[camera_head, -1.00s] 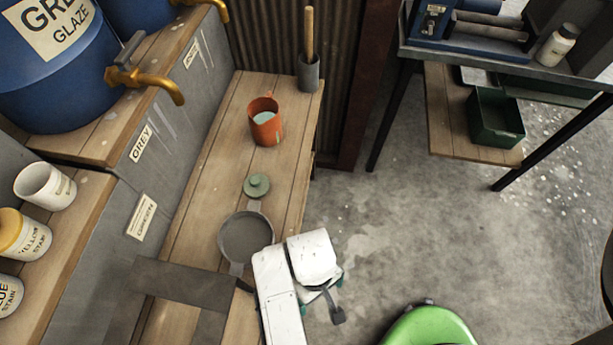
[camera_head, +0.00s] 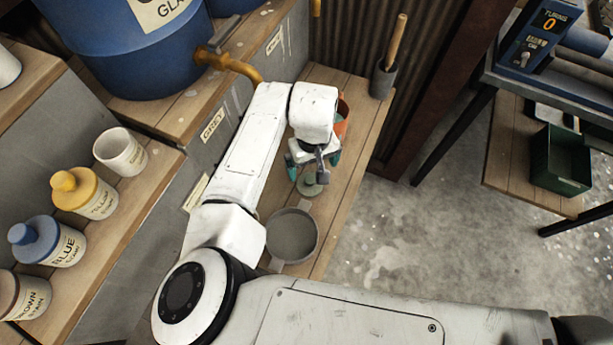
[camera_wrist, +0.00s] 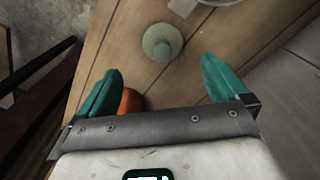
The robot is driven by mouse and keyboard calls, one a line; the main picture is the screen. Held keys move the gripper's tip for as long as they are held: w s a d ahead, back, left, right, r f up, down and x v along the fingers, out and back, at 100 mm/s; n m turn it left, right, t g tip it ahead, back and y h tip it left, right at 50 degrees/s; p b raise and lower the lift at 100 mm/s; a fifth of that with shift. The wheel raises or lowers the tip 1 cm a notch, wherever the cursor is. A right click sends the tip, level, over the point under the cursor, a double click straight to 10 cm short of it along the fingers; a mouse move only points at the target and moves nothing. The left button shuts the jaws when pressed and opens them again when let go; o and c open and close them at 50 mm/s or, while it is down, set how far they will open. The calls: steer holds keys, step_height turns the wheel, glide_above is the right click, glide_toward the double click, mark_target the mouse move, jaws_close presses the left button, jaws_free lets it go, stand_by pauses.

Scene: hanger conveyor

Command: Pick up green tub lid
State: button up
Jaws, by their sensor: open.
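The green tub lid (camera_head: 310,184) is a small round disc with a knob, lying on the wooden bench (camera_head: 340,200) just beyond the grey pan. In the wrist view the lid (camera_wrist: 162,42) lies on the planks ahead of the fingertips, roughly midway between them. My gripper (camera_head: 313,170) hangs above the lid, with teal fingers spread. It also shows in the wrist view (camera_wrist: 156,75), open and empty. The fingers appear apart from the lid, and my arm hides part of the bench.
The grey pan (camera_head: 292,236) sits close to the lid. An orange mug (camera_head: 342,115) stands behind my gripper, partly hidden; a pot (camera_head: 382,80) holding a wooden handle stands at the bench's far end. Stain bottles (camera_head: 84,192) and a white cup (camera_head: 121,152) stand on the left shelf.

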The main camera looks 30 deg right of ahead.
mark_target(310, 179)
step_height(310, 179, down, 4)
steer(key=shift+f, duration=0.25)
steer(key=shift+w+f+p, duration=0.15)
steer(key=shift+w+f, duration=0.1)
steer(key=shift+f, duration=1.15)
steer(key=shift+w+f+p, duration=0.15)
steer(key=shift+w+f, duration=0.05)
steer(key=shift+f, duration=1.15)
steer(key=shift+c, duration=0.4)
steer(key=c, duration=0.9)
